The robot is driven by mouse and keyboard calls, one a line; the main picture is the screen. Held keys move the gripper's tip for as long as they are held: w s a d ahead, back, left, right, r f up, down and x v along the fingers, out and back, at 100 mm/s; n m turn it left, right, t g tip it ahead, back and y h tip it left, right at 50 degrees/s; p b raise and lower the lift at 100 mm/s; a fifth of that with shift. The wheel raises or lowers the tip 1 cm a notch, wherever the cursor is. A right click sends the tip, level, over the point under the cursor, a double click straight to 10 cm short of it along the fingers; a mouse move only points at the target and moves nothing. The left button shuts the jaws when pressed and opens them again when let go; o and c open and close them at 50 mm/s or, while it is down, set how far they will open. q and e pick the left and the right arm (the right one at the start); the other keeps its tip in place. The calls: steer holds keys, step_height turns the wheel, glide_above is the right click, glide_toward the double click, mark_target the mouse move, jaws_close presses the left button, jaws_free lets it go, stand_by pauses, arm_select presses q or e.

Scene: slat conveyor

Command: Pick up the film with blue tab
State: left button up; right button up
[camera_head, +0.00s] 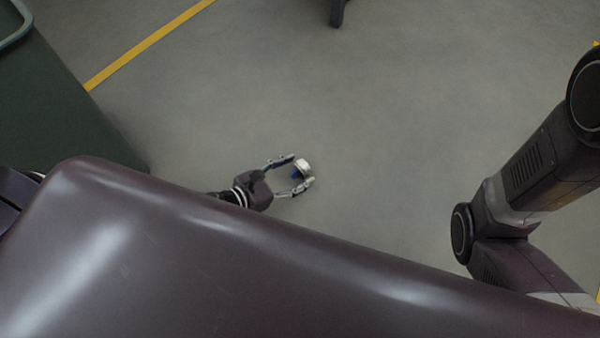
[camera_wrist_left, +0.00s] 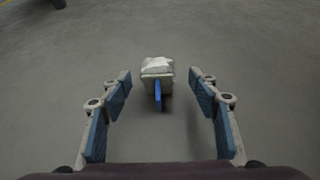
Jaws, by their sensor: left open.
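The film (camera_head: 304,165) is a small whitish bundle on the grey floor in the head view. Its blue tab (camera_head: 296,174) faces my left gripper. My left gripper (camera_head: 302,171) is open, with its fingertips close around the film. In the left wrist view the film (camera_wrist_left: 158,67) lies ahead, midway between the spread fingers of the left gripper (camera_wrist_left: 163,85). The blue tab (camera_wrist_left: 158,95) hangs on its near side, pointing toward the palm. Both fingers are apart from the film in that view. My right gripper is out of view; only right arm links show.
A dark green surface (camera_head: 60,100) with a pale green rail (camera_head: 18,28) stands at the upper left. A yellow line (camera_head: 150,42) crosses the floor. A dark leg-like object (camera_head: 338,12) shows at the top. The floor around the film is clear.

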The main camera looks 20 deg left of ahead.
mark_target(312, 166)
arm_select(q)
steer(key=b+x, duration=0.3)
steer(key=x, duration=0.3)
steer(key=shift+w+a+r+b, duration=0.1)
steer(key=shift+r+b, duration=0.1)
steer(key=shift+b, duration=0.2)
steer(key=shift+w, duration=0.25)
steer(key=c, duration=0.9)
steer(key=shift+c, duration=0.6)
